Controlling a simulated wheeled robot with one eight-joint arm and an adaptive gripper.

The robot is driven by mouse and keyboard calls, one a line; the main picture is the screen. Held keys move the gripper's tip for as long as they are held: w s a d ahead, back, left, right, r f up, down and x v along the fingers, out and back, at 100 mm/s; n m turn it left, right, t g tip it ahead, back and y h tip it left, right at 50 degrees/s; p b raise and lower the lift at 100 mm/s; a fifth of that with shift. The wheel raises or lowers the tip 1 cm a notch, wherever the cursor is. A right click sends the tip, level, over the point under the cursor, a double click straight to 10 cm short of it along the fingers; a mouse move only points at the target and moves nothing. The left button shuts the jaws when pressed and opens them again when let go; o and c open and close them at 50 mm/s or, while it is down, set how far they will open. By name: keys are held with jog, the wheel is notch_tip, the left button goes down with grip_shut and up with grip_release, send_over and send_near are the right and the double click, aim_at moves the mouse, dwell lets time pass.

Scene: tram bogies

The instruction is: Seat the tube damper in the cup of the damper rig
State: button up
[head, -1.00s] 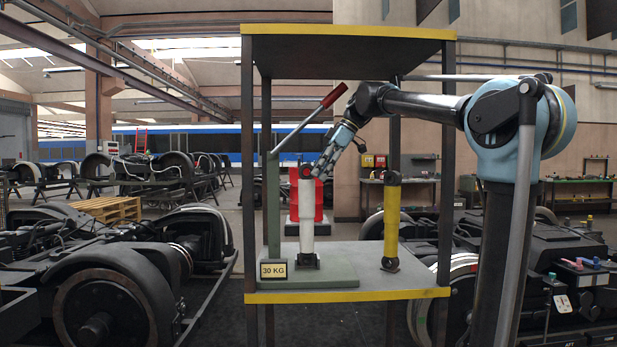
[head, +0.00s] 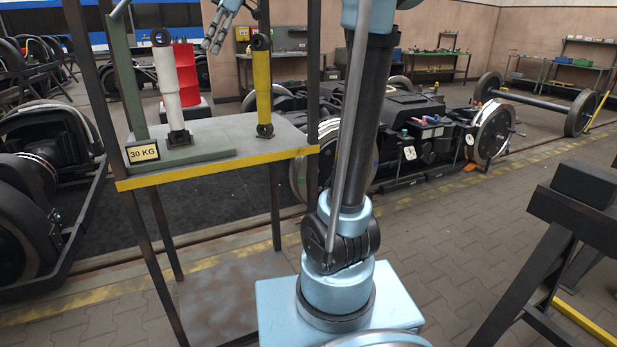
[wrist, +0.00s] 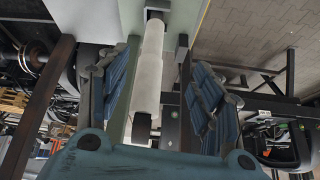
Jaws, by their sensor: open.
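The white tube damper (head: 168,85) stands about upright on the green base of the damper rig (head: 200,152). Its foot is at the dark cup (head: 178,138), and its top ends in a black eye. Whether the foot is fully down in the cup cannot be told. My gripper (head: 217,38) is open and empty, right of the damper's top and apart from it. In the wrist view the white tube also shows between the spread fingers of my gripper (wrist: 160,75), seen from above.
A yellow damper (head: 263,85) stands on the shelf to the right of the rig. Dark frame posts (head: 313,60) and a yellow shelf edge (head: 220,168) surround the rig. A 30 KG sign (head: 143,153) sits at the front. A black trestle (head: 570,230) stands right.

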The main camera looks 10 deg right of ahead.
jog(key=s+d+f+m+t+h, duration=0.1)
jog(key=s+d+f+m, duration=0.5)
jog(key=f, duration=0.8)
jog(key=s+d+f+m+t+h, duration=0.1)
jog(key=s+d+f+m+h, duration=0.2)
jog(key=s+d+f+m, duration=0.3)
jog(key=s+d+f+m+t+h, duration=0.1)
jog(key=s+d+f+m+h, duration=0.1)
jog(key=s+d+f+m, duration=0.5)
jog(key=s+d+f, duration=0.3)
jog(key=f, duration=0.5)
jog(key=s+d+f, duration=0.3)
jog(key=f, duration=0.5)
jog(key=shift+d, duration=0.2)
jog(key=shift+s+f, duration=0.1)
jog(key=shift+w+f, duration=0.2)
jog(key=shift+w, duration=0.25)
